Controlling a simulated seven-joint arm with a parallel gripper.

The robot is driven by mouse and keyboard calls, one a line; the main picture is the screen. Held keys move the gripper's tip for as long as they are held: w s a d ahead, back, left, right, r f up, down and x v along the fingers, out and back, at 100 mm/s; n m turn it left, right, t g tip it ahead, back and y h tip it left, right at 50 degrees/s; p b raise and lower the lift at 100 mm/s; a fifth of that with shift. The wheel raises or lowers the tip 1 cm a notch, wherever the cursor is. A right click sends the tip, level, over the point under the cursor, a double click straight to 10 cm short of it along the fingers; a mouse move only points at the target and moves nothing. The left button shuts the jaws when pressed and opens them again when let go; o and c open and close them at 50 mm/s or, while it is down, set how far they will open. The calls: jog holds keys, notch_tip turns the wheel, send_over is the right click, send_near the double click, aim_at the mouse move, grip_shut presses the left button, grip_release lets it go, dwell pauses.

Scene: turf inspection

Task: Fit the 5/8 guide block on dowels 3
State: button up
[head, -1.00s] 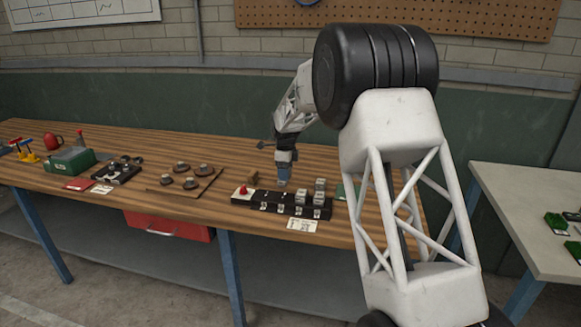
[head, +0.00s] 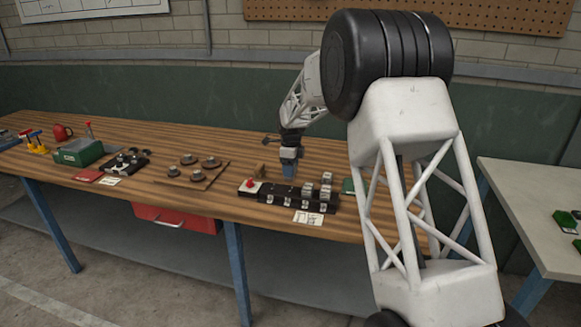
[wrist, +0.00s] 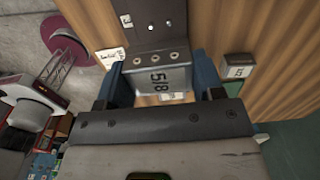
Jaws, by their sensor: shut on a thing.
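My gripper (head: 289,176) is over the left-middle part of a long black rack (head: 268,197) on the wooden bench. In the wrist view my blue fingers (wrist: 161,84) are shut on the grey guide block (wrist: 176,78), marked 5/8, with a row of three small holes. A dark plate (wrist: 148,36) with a small 5/8 label lies just beyond the block. Whether the block touches the rack or sits on any dowels cannot be told; its underside is hidden. Small silver blocks (head: 308,190) stand on the rack's right part. Dowels 3 cannot be picked out.
A brown board (head: 205,180) with several round pieces is to the left. Bare bench lies between board and rack.

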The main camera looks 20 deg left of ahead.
jog(key=shift+f, duration=2.7)
jog(key=shift+f, duration=1.15)
jog(key=o, duration=1.1)
jog(key=shift+r, duration=0.15)
jog(key=shift+r, duration=3.8)
